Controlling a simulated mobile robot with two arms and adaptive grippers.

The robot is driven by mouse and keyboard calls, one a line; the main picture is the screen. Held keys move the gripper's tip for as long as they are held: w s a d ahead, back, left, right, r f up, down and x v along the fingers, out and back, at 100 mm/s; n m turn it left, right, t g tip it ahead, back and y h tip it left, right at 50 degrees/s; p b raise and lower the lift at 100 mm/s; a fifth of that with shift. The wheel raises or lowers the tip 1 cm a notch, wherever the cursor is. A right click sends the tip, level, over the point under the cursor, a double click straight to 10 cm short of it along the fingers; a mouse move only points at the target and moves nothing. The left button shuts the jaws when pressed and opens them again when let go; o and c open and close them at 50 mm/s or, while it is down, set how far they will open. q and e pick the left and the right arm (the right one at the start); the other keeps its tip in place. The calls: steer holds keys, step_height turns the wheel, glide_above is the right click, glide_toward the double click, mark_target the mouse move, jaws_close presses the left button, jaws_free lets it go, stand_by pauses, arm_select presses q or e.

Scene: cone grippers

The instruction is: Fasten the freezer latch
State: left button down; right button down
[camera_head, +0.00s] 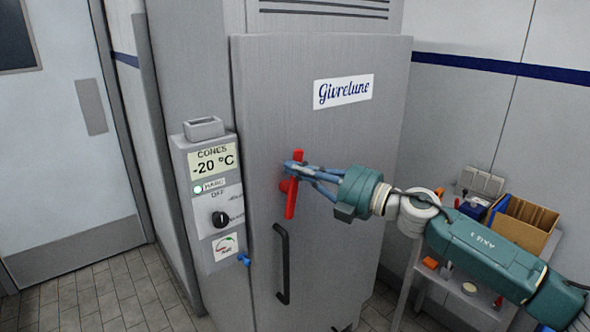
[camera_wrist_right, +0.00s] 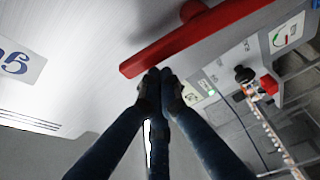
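The red latch bar (camera_head: 292,203) is on the grey freezer door (camera_head: 330,140), near its left edge above the black handle. It stands nearly upright, its top leaning slightly right, with a red hub behind it. My right gripper (camera_head: 290,168) reaches in from the right, its blue fingers across the upper part of the bar. In the right wrist view, the fingertips (camera_wrist_right: 160,74) are together, right beside the red bar (camera_wrist_right: 190,38), with nothing seen between them. Whether they touch the bar is unclear. My left gripper is not in view.
A control panel (camera_head: 212,193) with a display, black knob and blue peg (camera_head: 244,259) stands left of the door. The black door handle (camera_head: 283,262) is below the latch. A small table (camera_head: 455,292) with a cardboard box (camera_head: 520,222) and small items stands at right.

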steer(key=shift+w+d+m, duration=0.15)
steer(key=shift+m, duration=0.25)
steer(key=w+d+f+m+t+h+p, duration=0.1)
steer(key=w+d+f+m+t, duration=0.1)
steer(key=m, duration=0.7)
steer(key=w+d+f+m+t+h+p, duration=0.1)
steer(key=w+d+f+m+t, duration=0.1)
steer(key=m, duration=0.8)
steer(key=shift+w+d+f+t+h, duration=0.2)
steer(key=shift+d+f+t+h, duration=0.25)
steer(key=shift+d+t, duration=0.85)
steer(key=shift+a+f, duration=0.1)
steer(key=shift+a, duration=0.15)
steer(key=s+d, duration=0.5)
steer(key=s, duration=0.2)
steer(key=shift+s+d+r, duration=0.35)
steer(key=shift+r, duration=0.05)
